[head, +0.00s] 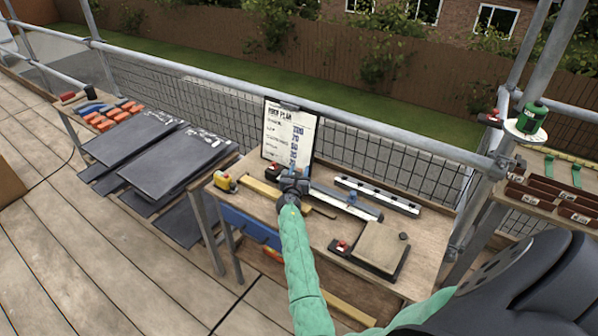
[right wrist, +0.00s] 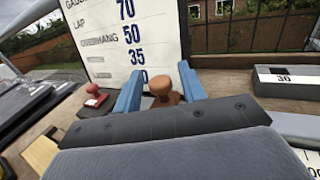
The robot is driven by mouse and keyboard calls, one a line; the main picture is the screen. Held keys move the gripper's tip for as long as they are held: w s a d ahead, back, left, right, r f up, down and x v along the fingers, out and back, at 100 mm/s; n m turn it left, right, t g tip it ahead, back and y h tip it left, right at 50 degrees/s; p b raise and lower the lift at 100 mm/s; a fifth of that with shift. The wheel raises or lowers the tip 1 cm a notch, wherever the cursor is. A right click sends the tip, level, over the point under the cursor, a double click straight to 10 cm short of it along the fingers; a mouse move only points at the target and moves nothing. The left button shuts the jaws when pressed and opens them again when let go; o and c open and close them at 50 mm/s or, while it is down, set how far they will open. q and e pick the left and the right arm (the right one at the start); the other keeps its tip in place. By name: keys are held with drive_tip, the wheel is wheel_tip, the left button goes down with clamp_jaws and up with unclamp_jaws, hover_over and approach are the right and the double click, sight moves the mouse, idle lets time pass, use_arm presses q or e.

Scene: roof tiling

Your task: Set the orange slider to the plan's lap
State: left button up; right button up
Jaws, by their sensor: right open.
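My right gripper (head: 292,185) is over the workbench, just in front of the plan board (head: 290,133). In the right wrist view its blue fingers (right wrist: 160,92) are open, one on each side of a brown-orange knob (right wrist: 161,82). This looks like the orange slider; its base is hidden behind the gripper body. I cannot tell whether the fingers touch it. My left gripper is out of view.
A red-knobbed piece (right wrist: 95,96) stands to the left of the fingers. A pale gauge rail (head: 376,196) and a blue slider (head: 352,199) lie to the right on the bench. A yellow tape measure (head: 225,182) sits at the left.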

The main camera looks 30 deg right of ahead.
drive_tip(key=shift+s+a, duration=0.1)
drive_tip(key=shift+s+a, duration=0.2)
drive_tip(key=p+v, duration=0.1)
drive_tip(key=v, duration=0.4)
drive_tip(key=shift+s+a+p, duration=0.3)
drive_tip(key=shift+p, duration=0.05)
drive_tip(key=shift+s+a, duration=0.4)
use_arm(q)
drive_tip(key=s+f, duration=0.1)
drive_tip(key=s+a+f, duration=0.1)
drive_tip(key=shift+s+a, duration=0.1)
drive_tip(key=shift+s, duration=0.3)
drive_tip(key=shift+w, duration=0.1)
